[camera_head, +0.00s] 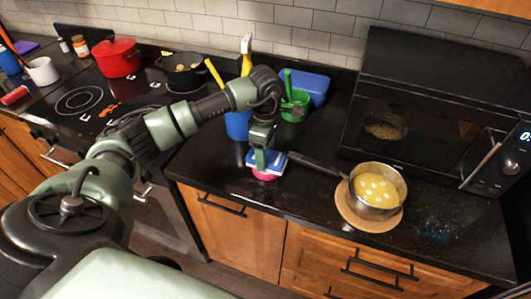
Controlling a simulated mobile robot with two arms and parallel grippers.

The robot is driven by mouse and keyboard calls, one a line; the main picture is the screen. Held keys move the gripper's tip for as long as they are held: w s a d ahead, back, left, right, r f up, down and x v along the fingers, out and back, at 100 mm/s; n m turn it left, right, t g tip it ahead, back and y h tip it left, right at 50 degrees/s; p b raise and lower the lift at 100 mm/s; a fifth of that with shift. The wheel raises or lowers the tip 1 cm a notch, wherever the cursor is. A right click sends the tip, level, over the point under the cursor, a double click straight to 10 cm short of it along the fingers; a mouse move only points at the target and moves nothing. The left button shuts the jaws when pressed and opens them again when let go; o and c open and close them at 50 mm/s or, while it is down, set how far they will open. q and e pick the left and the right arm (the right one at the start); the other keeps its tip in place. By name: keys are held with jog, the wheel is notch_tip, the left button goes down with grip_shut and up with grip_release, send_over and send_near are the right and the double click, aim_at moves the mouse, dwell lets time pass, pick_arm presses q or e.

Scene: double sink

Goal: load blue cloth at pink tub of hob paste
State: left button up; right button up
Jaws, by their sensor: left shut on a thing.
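My left gripper (261,158) reaches down over the black counter, shut on the blue cloth (277,160). The cloth is held low, right above a pink tub (264,176) that stands on the counter. Most of the tub is hidden behind the cloth; only its lower pink part shows. I cannot tell whether the cloth touches the paste. My right gripper is not in view.
A pan (374,190) with yellow contents sits on a round wooden board (352,216) to the right, its handle pointing towards the cloth. Behind stand a blue container (237,126), a green container (296,106) and a blue tub (309,87). A microwave (415,125) fills the right back.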

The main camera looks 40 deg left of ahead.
pick_arm(q)
jog(key=shift+f, duration=0.1)
jog(key=shift+r+p, duration=0.5)
jog(key=shift+r, duration=0.35)
jog(key=shift+r+p, duration=1.4)
jog(key=shift+r, duration=1.35)
